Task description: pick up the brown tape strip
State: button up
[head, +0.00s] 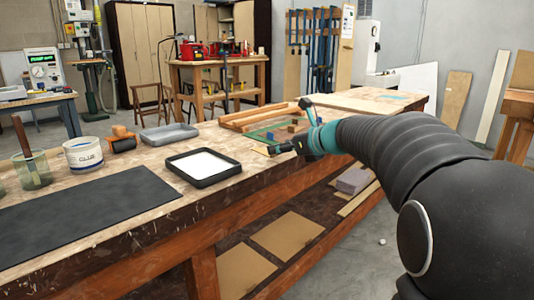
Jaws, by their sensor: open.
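My gripper (284,147) is over the front edge of the wooden workbench (120,225), at the end of my black-sleeved arm. Its jaws are open, but they are small and partly hidden by the wrist. I cannot clearly make out the brown tape strip. A thin pale-tan piece (261,150) lies just left of the gripper tip, too small to identify. I cannot tell whether the gripper touches it. Behind the gripper is a green mat (262,134) with small brown and blue blocks on it.
A black-rimmed tray with white content (204,166), a grey tray (168,134), a dark roller (122,144), a glue tub (83,153) and a glass jar with a brush (33,170) stand to the left. A black mat (85,215) lies in front. Wooden strips (252,116) lie behind the green mat.

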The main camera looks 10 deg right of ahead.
aim_at(261, 151)
jog(key=x, duration=0.4)
jog(key=shift+w+f, duration=0.1)
jog(key=shift+f, duration=0.2)
jog(key=c, duration=0.8)
jog(key=shift+r, duration=0.15)
